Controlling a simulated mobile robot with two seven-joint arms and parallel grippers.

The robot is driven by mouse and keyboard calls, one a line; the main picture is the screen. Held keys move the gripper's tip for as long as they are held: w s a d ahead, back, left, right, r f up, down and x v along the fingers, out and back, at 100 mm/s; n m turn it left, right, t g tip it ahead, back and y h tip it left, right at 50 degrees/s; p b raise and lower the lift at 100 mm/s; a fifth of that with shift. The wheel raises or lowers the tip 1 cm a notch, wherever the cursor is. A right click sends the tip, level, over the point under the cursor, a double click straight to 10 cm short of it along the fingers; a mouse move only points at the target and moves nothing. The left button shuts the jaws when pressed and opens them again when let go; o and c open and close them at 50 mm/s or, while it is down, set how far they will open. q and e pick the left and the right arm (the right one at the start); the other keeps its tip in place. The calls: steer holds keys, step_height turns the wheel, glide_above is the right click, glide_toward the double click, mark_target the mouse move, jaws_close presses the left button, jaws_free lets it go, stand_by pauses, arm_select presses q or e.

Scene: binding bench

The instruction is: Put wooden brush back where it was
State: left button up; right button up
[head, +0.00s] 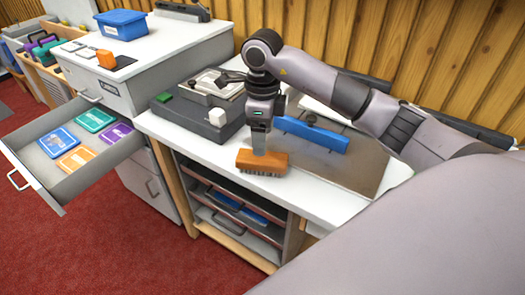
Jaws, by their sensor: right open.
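The wooden brush (263,158) has an orange-brown block and dark bristles pointing down. It rests on the white bench top near the front edge. My right gripper (259,149) points straight down at the brush from above. Its fingertips are at the top of the block, and the jaws are open. Whether the fingers touch the block is hard to tell from here. My left gripper is not in view.
At left, an open drawer (38,185) holds several coloured packs.

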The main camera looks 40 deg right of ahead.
steer(key=s+a+r+m+t+y, duration=0.1)
steer(key=s+a+m+y, duration=0.15)
steer(key=a+y, duration=0.45)
steer(key=s+a+m+t+y, duration=0.2)
steer(key=a+m+y, duration=0.3)
steer(key=a, duration=0.4)
steer(key=s+a+r+m+t+y, duration=0.1)
steer(key=s+a+m+y, duration=0.15)
steer(key=a+y, duration=0.55)
steer(key=d+f+m+t+h, duration=0.5)
steer(key=f+m+t+h, duration=0.15)
steer(key=m, duration=0.55)
steer(key=d+f+m+t+h, duration=0.5)
steer(key=f+m+t+h, duration=0.15)
steer(key=m, duration=0.65)
steer(key=s+d+f+m+g+h, duration=0.2)
steer(key=s+f+m+g, duration=0.1)
steer(key=s+f, duration=0.2)
steer(key=s+d+f+m+g+h, duration=0.2)
steer(key=s+f+m+g, duration=0.1)
steer(key=s+f, duration=0.3)
step_height(320, 180, down, 2)
steer(key=shift+s+d+f+m+g+h, duration=0.1)
steer(key=shift+s+d+m+g+h, duration=0.2)
steer(key=shift+m, duration=0.5)
steer(key=shift+w+r, duration=0.1)
steer(key=shift+r, duration=0.1)
